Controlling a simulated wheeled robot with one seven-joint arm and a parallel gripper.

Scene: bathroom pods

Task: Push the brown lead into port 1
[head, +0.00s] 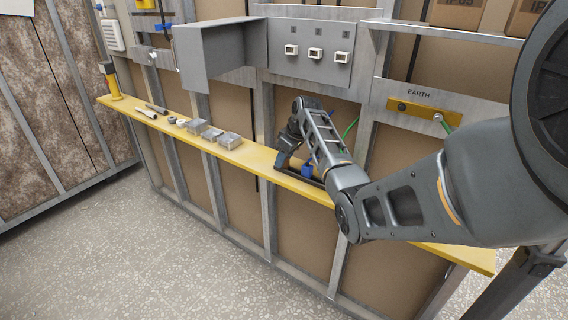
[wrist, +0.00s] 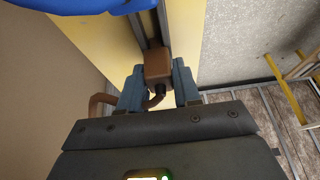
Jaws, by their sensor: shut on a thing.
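The brown lead's plug (wrist: 158,66) is a brown block between my gripper's blue-grey fingers (wrist: 159,86) in the wrist view. My gripper is shut on it. Its brown cable (wrist: 102,101) bends away to the left below the plug. In the head view my gripper (head: 284,158) is low at the yellow shelf, and the plug cannot be made out there. Three white ports stand in a row on the grey panel above: left (head: 291,50), middle (head: 316,53) and right (head: 342,58). Their labels are too small to read.
The yellow shelf (head: 240,151) runs along the wall and holds grey boxes (head: 229,140) and small tools. Dark rails (wrist: 147,28) and a blue thing (wrist: 75,5) lie beyond the plug. A grey hood (head: 215,55) juts out left of the ports. A green cable hangs below the EARTH bar (head: 425,109).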

